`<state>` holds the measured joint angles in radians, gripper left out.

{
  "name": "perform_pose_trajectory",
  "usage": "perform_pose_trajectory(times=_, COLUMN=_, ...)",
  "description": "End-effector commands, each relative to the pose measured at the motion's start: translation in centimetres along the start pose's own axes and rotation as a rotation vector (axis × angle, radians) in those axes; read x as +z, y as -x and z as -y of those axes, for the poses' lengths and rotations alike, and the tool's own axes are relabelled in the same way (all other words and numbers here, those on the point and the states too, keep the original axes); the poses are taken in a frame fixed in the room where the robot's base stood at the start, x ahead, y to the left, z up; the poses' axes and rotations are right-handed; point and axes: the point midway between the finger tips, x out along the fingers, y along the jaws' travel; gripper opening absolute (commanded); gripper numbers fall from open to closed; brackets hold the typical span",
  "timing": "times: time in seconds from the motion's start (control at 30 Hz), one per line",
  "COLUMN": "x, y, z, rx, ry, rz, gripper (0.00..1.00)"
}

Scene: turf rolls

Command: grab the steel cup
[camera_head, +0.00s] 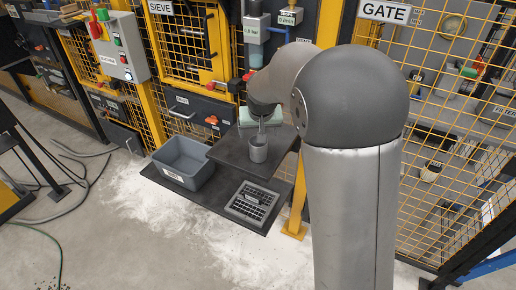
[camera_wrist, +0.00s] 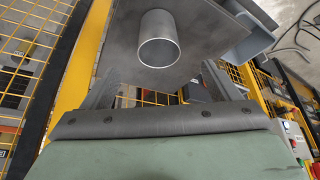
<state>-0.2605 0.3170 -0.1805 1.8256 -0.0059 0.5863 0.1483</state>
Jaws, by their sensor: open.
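The steel cup (camera_head: 258,150) is a plain grey cylinder standing upright on a dark raised platform (camera_head: 238,160). In the wrist view the cup (camera_wrist: 158,40) shows its open round mouth, with bare dark surface around it. My gripper (camera_head: 262,124) is at the cup's far upper side in the head view, partly hidden by my arm. In the wrist view my gripper (camera_wrist: 160,82) is open, its dark fingers spread left and right below the cup's image. Nothing is between them. I cannot tell the exact gap to the cup.
A grey bin (camera_head: 183,163) stands left of the platform on a lower dark shelf. A dark slotted tray (camera_head: 252,203) lies in front. Yellow mesh fencing (camera_head: 180,45) and a control box (camera_head: 120,45) stand behind. White powder covers the floor around.

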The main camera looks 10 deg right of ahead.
Motion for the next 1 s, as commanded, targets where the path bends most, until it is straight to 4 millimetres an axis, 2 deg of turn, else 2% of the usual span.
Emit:
perform_pose_trajectory(times=0.1, x=0.1, y=-2.7, z=-0.1, rx=0.002, ry=-0.001, rz=0.005, gripper=0.82)
perform_pose_trajectory(times=0.3, x=0.1, y=-5.7, z=0.0, rx=0.001, ry=0.0, rz=0.003, gripper=0.82)
perform_pose_trajectory(times=0.5, x=0.2, y=-6.9, z=-0.1, rx=0.0, ry=0.0, rz=0.002, gripper=0.82)
perform_pose_trajectory(times=0.8, x=0.5, y=-11.0, z=-0.2, rx=0.001, ry=0.0, rz=0.002, gripper=0.82)
perform_pose_trajectory(times=1.0, x=0.5, y=-11.5, z=-0.2, rx=0.001, ry=0.0, rz=-0.001, gripper=0.82)
